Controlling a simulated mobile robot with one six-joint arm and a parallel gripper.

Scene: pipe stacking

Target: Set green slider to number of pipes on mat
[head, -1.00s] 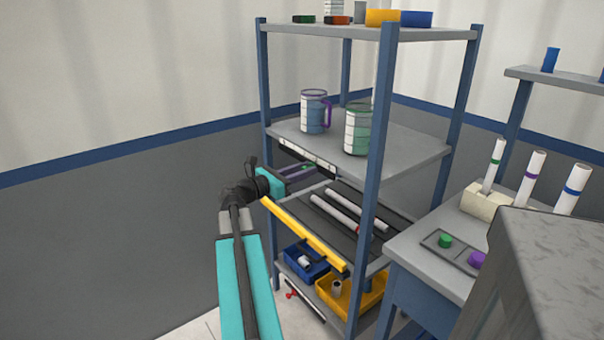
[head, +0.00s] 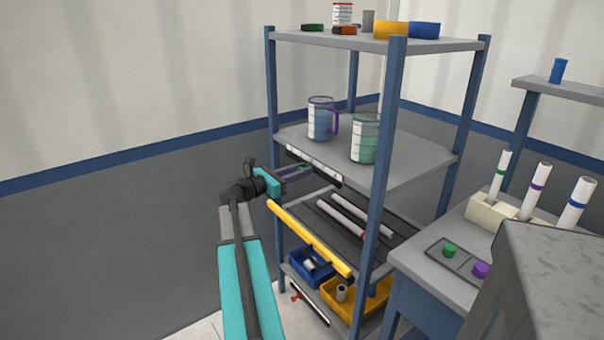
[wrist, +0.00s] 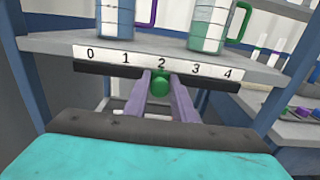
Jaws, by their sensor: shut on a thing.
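The green slider (wrist: 160,84) is a round knob under the number strip (wrist: 143,57), which reads 0 to 4. It sits below the 2. My gripper (wrist: 163,90) is shut on the slider, its two purple-grey fingers on either side of it. In the head view my gripper (head: 297,172) is at the front edge of the middle shelf. Two white pipes (head: 362,215) (head: 338,221) lie side by side on the dark mat (head: 326,229) on the shelf below. One pipe has a red end. The blue shelf post partly hides the mat.
A blue-tinted mug (head: 320,120) and a green-tinted mug (head: 364,140) stand on the middle shelf above the strip. A yellow bar (head: 300,235) runs along the lower shelf front. Blue and yellow bins (head: 310,268) (head: 362,305) sit below. A bench with upright pipes (head: 536,190) is at right.

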